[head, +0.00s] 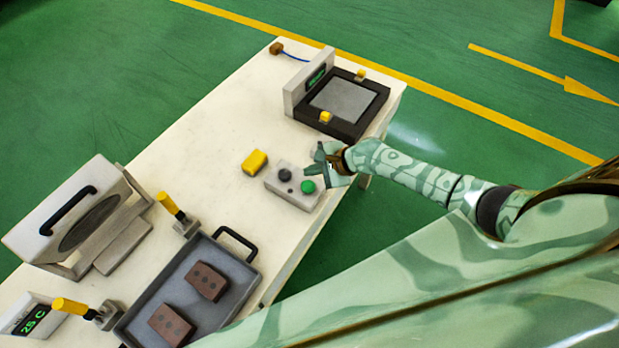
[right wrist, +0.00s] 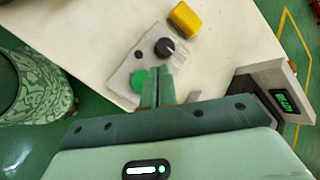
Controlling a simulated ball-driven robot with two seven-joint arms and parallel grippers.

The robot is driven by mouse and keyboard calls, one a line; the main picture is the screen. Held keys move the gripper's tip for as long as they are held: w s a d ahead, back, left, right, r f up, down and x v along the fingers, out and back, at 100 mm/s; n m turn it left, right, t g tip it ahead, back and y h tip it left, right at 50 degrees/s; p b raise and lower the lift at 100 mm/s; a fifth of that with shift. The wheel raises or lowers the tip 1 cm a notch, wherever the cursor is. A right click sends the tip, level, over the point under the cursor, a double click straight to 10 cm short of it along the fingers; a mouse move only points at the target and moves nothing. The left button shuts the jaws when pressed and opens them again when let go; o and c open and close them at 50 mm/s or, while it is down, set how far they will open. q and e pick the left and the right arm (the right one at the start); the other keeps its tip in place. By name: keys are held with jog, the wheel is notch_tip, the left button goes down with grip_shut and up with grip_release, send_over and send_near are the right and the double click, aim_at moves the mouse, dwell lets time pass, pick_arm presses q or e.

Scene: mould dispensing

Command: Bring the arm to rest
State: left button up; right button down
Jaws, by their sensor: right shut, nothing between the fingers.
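My right gripper (head: 325,159) is shut and empty. In the head view it hangs over the right edge of a grey control box (head: 284,192) with a green button (head: 308,187) and a dark knob (head: 285,175). In the right wrist view the closed fingers (right wrist: 158,80) appear in front of the box, beside the green button (right wrist: 139,81) and below the dark knob (right wrist: 164,48). I cannot tell whether the fingertips touch the box. My right arm (head: 410,170) reaches in from the right. My left gripper is in neither view.
A yellow block (head: 255,162) lies beside the box. A black-framed plate device (head: 345,100) stands at the table's far end. A tray (head: 225,318) with two brown blocks, yellow-handled clamps (head: 168,203) and a grey press-like machine (head: 45,215) stand nearer. Bare white table (head: 220,115) lies between.

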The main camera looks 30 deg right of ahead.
jog(key=shift+r+p, duration=0.35)
jog(key=shift+r, duration=0.3)
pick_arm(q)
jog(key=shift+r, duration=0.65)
pick_arm(e)
jog(key=shift+f, duration=0.1)
